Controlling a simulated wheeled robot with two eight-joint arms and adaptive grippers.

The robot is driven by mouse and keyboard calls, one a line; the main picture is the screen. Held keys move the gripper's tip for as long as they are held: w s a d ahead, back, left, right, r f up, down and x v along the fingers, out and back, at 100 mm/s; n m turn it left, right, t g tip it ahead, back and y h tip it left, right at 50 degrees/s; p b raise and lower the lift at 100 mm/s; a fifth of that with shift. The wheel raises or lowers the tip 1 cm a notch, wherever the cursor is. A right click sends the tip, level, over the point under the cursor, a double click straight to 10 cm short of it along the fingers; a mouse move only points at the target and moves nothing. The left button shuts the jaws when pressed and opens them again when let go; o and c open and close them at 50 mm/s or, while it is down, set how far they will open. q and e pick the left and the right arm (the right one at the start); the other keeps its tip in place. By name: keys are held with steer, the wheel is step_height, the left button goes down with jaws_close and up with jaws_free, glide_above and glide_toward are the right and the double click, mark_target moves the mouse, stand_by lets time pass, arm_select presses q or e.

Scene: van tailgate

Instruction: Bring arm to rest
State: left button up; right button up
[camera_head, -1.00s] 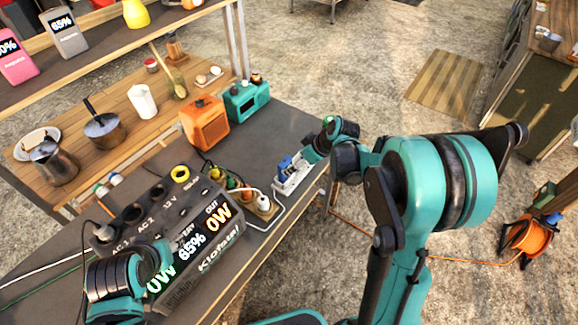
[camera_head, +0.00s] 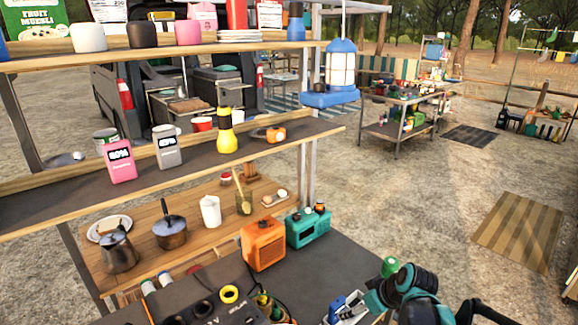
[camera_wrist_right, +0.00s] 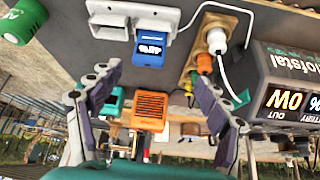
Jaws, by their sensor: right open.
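My right arm (camera_head: 405,290) is at the lower right of the head view, over the bench's right end. My right gripper (camera_wrist_right: 154,76) is open and empty in the wrist view, its fingers spread wide. Between and beyond the fingertips, a blue block (camera_wrist_right: 152,48) with a small display sits in a white holder (camera_wrist_right: 110,14) on the bench. Both also show partly behind the arm in the head view, as the blue block (camera_head: 337,304) and the white holder (camera_head: 352,314). My left gripper is outside both views.
A power station (camera_wrist_right: 285,90) and a socket strip with plugs (camera_wrist_right: 216,40) are beside the right gripper. An orange box (camera_head: 263,243), a teal box (camera_head: 308,228) and a green can (camera_head: 390,266) stand nearby. A shelf rack (camera_head: 80,190) rises behind. Open ground lies right.

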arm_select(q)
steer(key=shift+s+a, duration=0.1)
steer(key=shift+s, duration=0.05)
arm_select(e)
steer(key=s+a+r+m+t+h, duration=0.1)
steer(key=s+r+m, duration=0.1)
steer(key=s, duration=0.7)
steer(key=s+a+r+m+t+h, duration=0.1)
steer(key=s+m, duration=0.3)
steer(key=s, duration=0.4)
steer(key=shift+s+a+r+h, duration=0.35)
steer(key=shift+s+h, duration=0.05)
steer(key=shift+h, duration=0.2)
stand_by(0.4)
